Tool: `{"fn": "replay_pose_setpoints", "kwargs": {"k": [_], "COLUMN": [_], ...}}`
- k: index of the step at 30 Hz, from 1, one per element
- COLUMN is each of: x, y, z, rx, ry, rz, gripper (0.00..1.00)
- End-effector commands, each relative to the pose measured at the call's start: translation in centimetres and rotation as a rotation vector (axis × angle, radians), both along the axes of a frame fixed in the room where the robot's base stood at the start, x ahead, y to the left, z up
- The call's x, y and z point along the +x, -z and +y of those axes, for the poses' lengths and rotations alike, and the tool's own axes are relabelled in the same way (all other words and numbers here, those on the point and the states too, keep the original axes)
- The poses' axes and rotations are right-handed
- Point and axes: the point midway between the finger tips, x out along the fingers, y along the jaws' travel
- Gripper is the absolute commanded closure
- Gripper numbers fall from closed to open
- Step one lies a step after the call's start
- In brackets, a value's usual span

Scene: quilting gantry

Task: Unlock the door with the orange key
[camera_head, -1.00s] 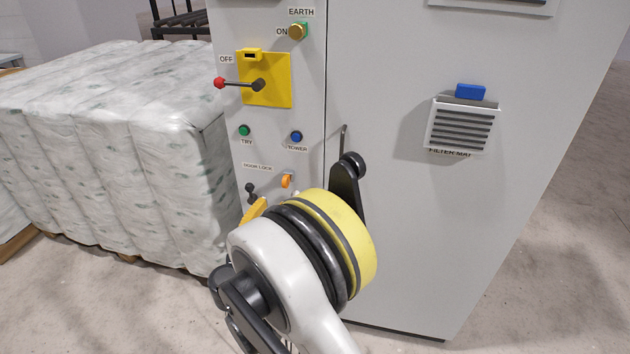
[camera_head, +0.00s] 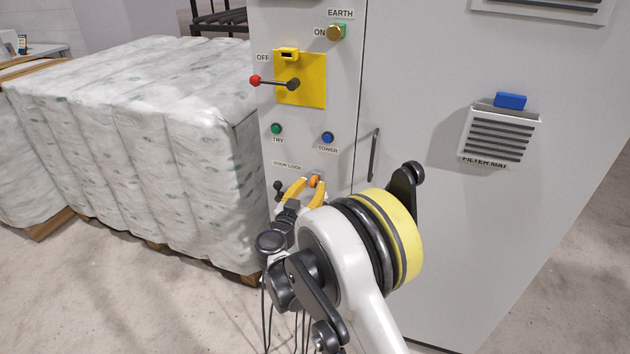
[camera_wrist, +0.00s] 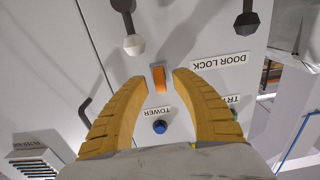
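The orange key (camera_head: 314,181) sits in the door lock on the grey cabinet front, just right of the DOOR LOCK label (camera_head: 287,166). In the wrist view, which is turned upside down, the key (camera_wrist: 158,79) shows between my two yellow fingertips. My gripper (camera_head: 309,186) is open, and it also shows in the wrist view (camera_wrist: 162,79). Its tips are at the key, one on each side. I cannot tell whether either finger touches it. The cabinet door (camera_head: 440,190) is closed, with a slim dark handle (camera_head: 374,155) right of the key.
Wrapped pallet goods (camera_head: 150,140) stand close at the left.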

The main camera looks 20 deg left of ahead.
Motion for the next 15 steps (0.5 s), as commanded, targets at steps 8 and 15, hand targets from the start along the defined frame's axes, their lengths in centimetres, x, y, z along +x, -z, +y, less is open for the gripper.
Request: {"fn": "replay_pose_setpoints", "kwargs": {"k": [8, 15], "x": [-0.03, -0.02], "y": [0.00, -0.01], "z": [0.01, 0.02], "rx": [0.000, 0.023], "ry": [0.000, 0.000], "rz": [0.000, -0.002], "gripper": [1.00, 1.00]}}
